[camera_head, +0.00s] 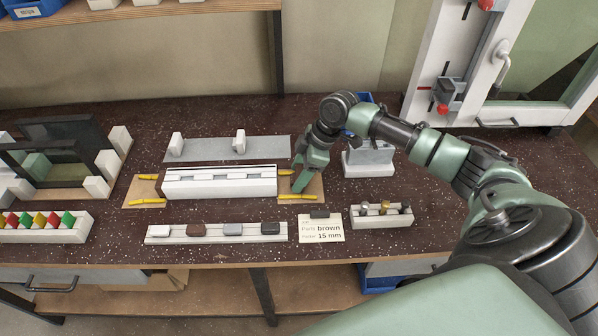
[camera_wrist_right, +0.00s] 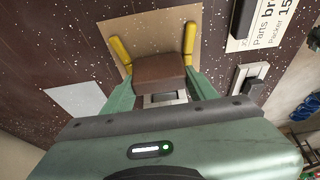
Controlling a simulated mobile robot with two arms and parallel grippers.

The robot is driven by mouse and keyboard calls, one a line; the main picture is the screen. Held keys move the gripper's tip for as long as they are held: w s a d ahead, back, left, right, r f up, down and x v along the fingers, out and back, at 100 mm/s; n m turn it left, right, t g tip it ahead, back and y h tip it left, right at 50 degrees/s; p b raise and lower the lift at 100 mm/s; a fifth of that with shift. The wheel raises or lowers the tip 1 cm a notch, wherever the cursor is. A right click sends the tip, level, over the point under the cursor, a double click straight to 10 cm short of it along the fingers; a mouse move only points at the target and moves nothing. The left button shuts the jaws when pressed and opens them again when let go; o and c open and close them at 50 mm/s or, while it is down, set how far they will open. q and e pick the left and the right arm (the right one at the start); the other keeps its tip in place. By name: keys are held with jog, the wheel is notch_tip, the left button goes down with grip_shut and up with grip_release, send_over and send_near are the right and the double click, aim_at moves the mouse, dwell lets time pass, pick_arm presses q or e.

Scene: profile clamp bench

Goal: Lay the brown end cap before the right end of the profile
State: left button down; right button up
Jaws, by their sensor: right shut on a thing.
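The white profile (camera_head: 220,183) lies along the middle of the bench, with a tan board and yellow bars at each end. My right gripper (camera_head: 299,186) is at the profile's right end, over the right tan board (camera_head: 315,186). In the wrist view it is shut on a brown end cap (camera_wrist_right: 160,70), with a green finger on each side. The cap sits between the two yellow bars (camera_wrist_right: 120,50), by a pale end of the profile (camera_wrist_right: 160,99). I cannot tell whether the cap touches the board. The gripper hides it in the head view. My left gripper is not in view.
A front rack (camera_head: 180,239) holds white, brown, grey and black caps. A card (camera_head: 321,231) reads brown and 15 mm. Right of it is a small rack (camera_head: 381,220) of knobs. A grey sheet (camera_head: 205,149) lies behind the profile. A grey-white block (camera_head: 368,163) stands right of the gripper.

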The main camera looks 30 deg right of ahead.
jog(key=shift+f, duration=0.25)
dwell(0.3)
jog(key=o, duration=1.4)
jog(key=shift+r, duration=0.1)
notch_tip(320, 180, up, 8)
jog(key=p, duration=0.8)
